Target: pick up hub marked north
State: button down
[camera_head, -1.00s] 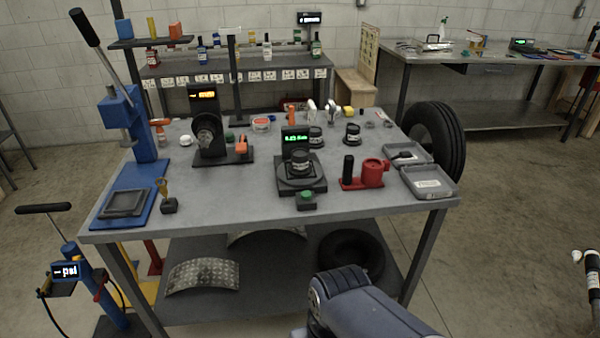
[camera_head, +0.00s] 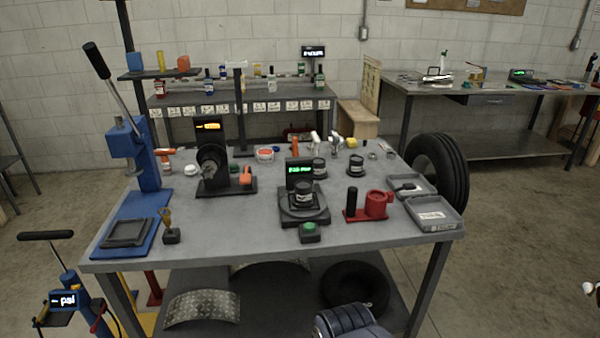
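Several dark, round hub-like parts with pale label bands are on the grey workbench (camera_head: 250,218). One hub (camera_head: 304,195) sits on a black scale-like device (camera_head: 304,215) with a green-lit display. A second hub (camera_head: 319,169) stands just behind that display, and a third hub (camera_head: 356,165) stands to its right. Their labels are too small to read, so I cannot tell which is marked north. My gripper is not in view.
A blue lever press (camera_head: 137,160) stands at the left and a black device with an orange display (camera_head: 210,160) beside it. A red fixture (camera_head: 377,205) and grey open case (camera_head: 433,214) are at the right. A tyre (camera_head: 440,170) stands beyond.

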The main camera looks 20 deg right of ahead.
aim_at(302, 198)
jog(key=i+z, duration=0.35)
jog(key=i, duration=0.5)
